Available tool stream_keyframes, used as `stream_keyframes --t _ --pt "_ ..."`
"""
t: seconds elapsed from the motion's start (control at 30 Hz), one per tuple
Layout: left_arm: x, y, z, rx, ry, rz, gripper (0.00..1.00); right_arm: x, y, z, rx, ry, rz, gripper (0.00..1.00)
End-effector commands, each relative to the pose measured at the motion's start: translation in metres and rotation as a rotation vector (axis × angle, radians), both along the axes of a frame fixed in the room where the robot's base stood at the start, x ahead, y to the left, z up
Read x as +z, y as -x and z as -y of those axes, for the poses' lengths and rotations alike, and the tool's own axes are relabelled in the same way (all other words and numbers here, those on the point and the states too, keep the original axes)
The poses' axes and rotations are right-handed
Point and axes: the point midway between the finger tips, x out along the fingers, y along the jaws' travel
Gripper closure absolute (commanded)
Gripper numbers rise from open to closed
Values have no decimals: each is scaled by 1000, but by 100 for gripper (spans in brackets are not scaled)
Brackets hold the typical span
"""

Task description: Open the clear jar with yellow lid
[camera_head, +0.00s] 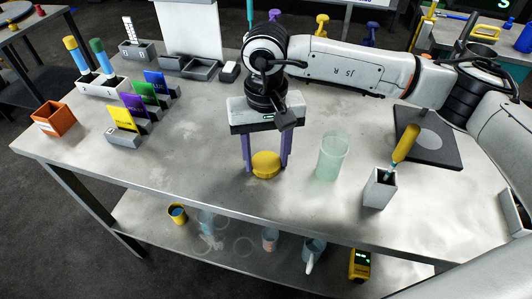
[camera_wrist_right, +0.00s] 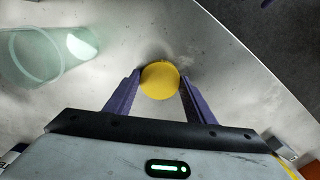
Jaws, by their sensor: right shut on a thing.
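The clear, pale green jar (camera_head: 332,157) stands upright on the grey table with its rim uncovered. It also shows at the upper left of the right wrist view (camera_wrist_right: 42,52). The yellow lid (camera_head: 266,164) is apart from the jar, to its left in the head view. My right gripper (camera_head: 266,160) points down with its purple fingers shut on the lid. The lid shows between the fingertips in the right wrist view (camera_wrist_right: 160,80). It is low over the table or touching it; I cannot tell which. My left gripper is not in view.
A grey holder (camera_head: 380,189) with a yellow-handled tool stands right of the jar, before a dark plate (camera_head: 430,138). Coloured cards on stands and an orange box (camera_head: 54,120) are at the left. The table's front edge is close; the middle left is clear.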

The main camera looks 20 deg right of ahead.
Motion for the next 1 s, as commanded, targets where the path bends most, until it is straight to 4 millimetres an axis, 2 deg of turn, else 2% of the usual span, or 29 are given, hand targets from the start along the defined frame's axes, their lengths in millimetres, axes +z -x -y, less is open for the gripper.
stream_keyframes --t 0.33,0.37,0.43,0.47,0.73,0.87,1.0 --pt "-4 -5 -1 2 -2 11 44 -6 0 0 0 -1 2 78" --pt "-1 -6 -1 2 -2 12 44 -3 -1 0 0 -1 2 46" --pt "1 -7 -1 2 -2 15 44 -3 0 0 0 -1 2 34" --pt "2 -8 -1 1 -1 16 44 -3 0 0 0 -1 1 32" --pt "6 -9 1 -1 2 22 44 -2 0 0 0 -1 1 32" --pt "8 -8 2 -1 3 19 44 4 -1 0 1 -1 3 32" --pt "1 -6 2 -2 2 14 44 28 -2 -1 2 -3 8 32"
